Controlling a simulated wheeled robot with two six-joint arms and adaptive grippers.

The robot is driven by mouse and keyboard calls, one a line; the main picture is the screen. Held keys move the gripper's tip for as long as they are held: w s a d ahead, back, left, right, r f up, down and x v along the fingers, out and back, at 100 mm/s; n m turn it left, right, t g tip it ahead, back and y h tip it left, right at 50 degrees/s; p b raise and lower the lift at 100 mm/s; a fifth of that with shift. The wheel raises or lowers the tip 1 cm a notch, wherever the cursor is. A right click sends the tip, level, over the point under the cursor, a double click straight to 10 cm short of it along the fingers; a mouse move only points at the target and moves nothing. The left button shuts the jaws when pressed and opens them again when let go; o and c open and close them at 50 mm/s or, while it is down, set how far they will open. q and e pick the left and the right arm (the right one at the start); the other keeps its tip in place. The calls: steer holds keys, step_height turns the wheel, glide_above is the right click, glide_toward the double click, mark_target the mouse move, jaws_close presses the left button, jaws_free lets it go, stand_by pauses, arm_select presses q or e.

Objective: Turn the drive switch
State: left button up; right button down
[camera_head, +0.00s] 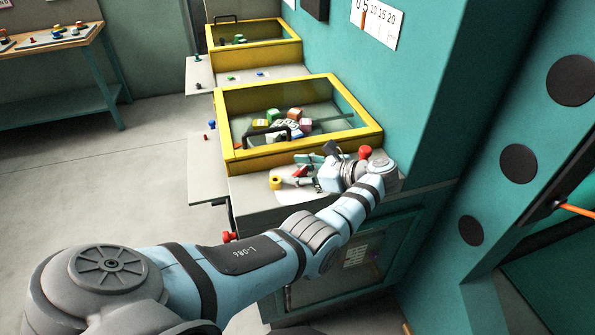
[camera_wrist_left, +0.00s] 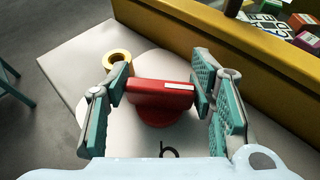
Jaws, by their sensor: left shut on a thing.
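The drive switch is a red knob with a bar handle and a white mark (camera_wrist_left: 160,92), on a pale round plate (camera_wrist_left: 72,85) on the grey counter. In the wrist view its bar lies roughly crosswise between the teal pads of my left gripper (camera_wrist_left: 163,88), which is shut on it. In the head view my left gripper (camera_head: 304,174) is at the counter, and only a small red part of the switch (camera_head: 299,171) shows between the fingers. My right gripper is not in view.
A yellow ring (camera_wrist_left: 117,58) sits beside the switch. A yellow-framed bin (camera_head: 228,128) with coloured blocks stands just behind, close to the gripper. A red button (camera_head: 365,152) is near my wrist. A teal wall (camera_head: 400,90) rises at right.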

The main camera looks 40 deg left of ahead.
arm_select(q)
steer(key=shift+s+d+f, duration=0.1)
steer(key=shift+d+f, duration=0.05)
steer(key=shift+f, duration=0.1)
stand_by(0.5)
steer(key=o, duration=1.2)
steer(key=shift+d+r, duration=0.1)
steer(key=shift+c, duration=0.2)
steer(key=shift+r, duration=0.1)
steer(key=shift+d+r, duration=0.1)
steer(key=shift+d, duration=0.05)
steer(key=v, duration=0.7)
steer(key=shift+d, duration=0.15)
